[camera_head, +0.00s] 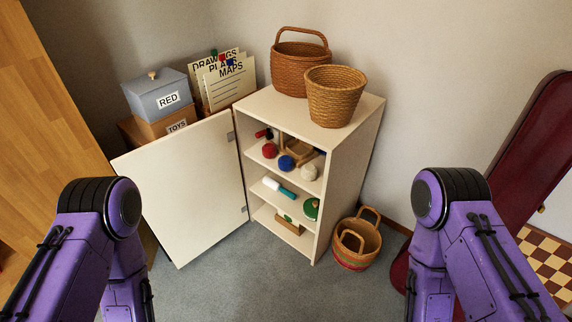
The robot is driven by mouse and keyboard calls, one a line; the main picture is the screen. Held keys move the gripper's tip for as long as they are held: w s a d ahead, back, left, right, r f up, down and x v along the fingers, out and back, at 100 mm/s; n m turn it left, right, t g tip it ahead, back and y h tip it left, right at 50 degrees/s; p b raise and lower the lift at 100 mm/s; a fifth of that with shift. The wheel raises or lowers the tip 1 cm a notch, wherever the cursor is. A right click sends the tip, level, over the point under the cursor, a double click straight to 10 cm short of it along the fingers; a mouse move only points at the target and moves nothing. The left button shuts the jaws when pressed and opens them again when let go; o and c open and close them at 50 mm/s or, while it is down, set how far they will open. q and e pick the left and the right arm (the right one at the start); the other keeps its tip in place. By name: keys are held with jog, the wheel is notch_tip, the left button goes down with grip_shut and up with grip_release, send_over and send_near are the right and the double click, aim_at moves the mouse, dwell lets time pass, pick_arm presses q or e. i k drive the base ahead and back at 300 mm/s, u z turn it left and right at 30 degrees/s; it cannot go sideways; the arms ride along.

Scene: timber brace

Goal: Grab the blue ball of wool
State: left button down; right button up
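The blue ball of wool (286,163) sits on the upper shelf inside the white cabinet (325,175), between a red ball of wool (269,150) on its left and a white ball (309,172) on its right. The cabinet door (185,190) stands open to the left. My purple left and right arms come in at the lower left and lower right, both well apart from the cabinet. Neither gripper shows in the head view.
Two wicker baskets (335,96) stand on the cabinet top. Another basket (356,244) is on the floor at its right. Boxes (158,95) stand behind the door. A dark red case (525,140) leans at the right. Grey carpet (270,285) in front is clear.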

aim_at(285, 163)
jog(key=z, duration=0.65)
jog(key=i, duration=1.45)
jog(key=u, duration=0.55)
